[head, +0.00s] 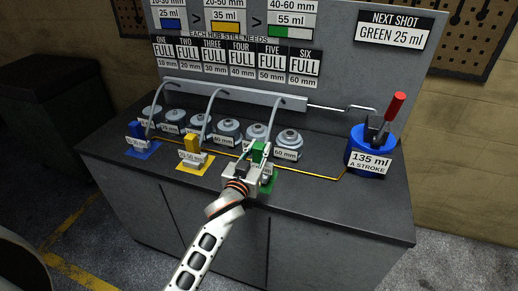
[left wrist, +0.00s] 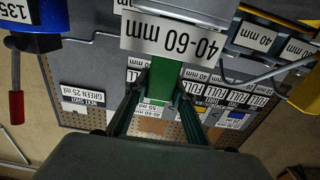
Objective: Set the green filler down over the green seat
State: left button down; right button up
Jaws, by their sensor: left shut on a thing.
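The green filler (head: 258,152) is upright in my left gripper (head: 256,164), at the front middle of the bench. In the left wrist view the green filler (left wrist: 164,78) stands between the two dark fingers (left wrist: 155,100), with its white "40-60 mm" plate (left wrist: 172,36) in front. The green seat (head: 270,184) is a green patch on the bench top, just below and right of the gripper and partly hidden by it. I cannot tell whether the filler touches the seat. My right gripper is not in view.
The blue filler (head: 136,130) and yellow filler (head: 192,145) stand on their coloured patches to the left. Several grey hubs (head: 289,142) and hooked pipes (head: 209,105) line up behind. A blue pump (head: 357,140) with a red-handled lever stands right. A sign (head: 395,30) reads "GREEN 25 ml".

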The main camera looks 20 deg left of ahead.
pick_arm(q)
jog(key=shift+f+b, duration=0.75)
jog(key=shift+f, duration=0.35)
dwell(0.5)
jog(key=c, duration=1.6)
grip_release()
jog(key=shift+f, duration=0.35)
jog(key=s, duration=1.2)
jog(key=shift+a+r, duration=0.2)
jog(key=shift+r, duration=0.05)
jog(key=s+f+m+g, duration=0.1)
jog(key=s+f+g, duration=0.1)
jog(key=s+f, duration=0.4)
jog(key=s+f+m+g+h, duration=0.1)
jog(key=s+f+g, duration=0.1)
jog(key=s+f, duration=0.5)
jog(key=s+f+m+g+h, duration=0.1)
jog(key=s+f+m+g, duration=0.1)
jog(key=s+f, duration=0.5)
notch_tip(320, 180, down, 4)
jog(key=shift+s+f+g, duration=0.15)
jog(key=shift+f+g, duration=0.05)
jog(key=shift+g, duration=0.4)
